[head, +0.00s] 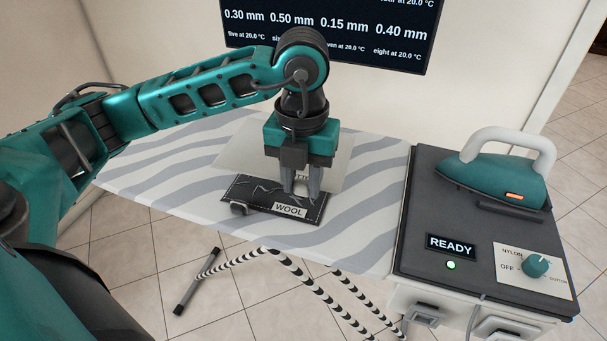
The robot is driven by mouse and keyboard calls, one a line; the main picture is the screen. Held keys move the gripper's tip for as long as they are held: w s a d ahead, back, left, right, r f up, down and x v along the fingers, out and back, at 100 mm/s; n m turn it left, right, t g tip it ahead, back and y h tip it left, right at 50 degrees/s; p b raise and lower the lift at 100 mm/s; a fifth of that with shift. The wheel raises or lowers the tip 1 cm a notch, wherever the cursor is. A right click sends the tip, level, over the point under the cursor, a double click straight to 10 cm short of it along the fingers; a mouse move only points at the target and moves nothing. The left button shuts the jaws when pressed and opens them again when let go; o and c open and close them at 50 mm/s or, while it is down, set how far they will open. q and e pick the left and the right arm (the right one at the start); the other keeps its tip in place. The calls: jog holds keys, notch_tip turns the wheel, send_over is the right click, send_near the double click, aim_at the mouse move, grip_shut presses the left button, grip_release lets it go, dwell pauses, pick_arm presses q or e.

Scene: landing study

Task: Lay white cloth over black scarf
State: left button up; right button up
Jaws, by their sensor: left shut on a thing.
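The white cloth (235,152) lies on the ironing board, behind and partly under my left gripper, which hides its middle and most of its label. The black scarf (250,188) lies flat in front of it, with white creases, a stitched border and a WOOL label. A small grey tab (238,209) sits at its front edge. My left gripper (302,187) points down where the cloth's near edge meets the scarf's far right part. It is shut on the white cloth; the exact grip is hard to see. My right gripper is not in view.
The striped ironing board (375,190) has bare room to the left and right. At right, a dark stand (420,215) holds a teal iron (495,180), a READY sign with a green light, and a dial (536,265). A screen (335,30) hangs behind.

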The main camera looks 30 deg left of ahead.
aim_at(302, 195)
pick_arm(q)
jog(key=shift+f+b, duration=1.55)
jog(key=shift+f, duration=0.65)
jog(key=shift+f+b, duration=0.35)
jog(key=shift+r, duration=0.1)
jog(key=shift+f+b, duration=0.5)
jog(key=shift+f, duration=0.1)
jog(key=shift+f+b, duration=0.5)
jog(key=o, duration=1.1)
jog(key=shift+c, duration=0.2)
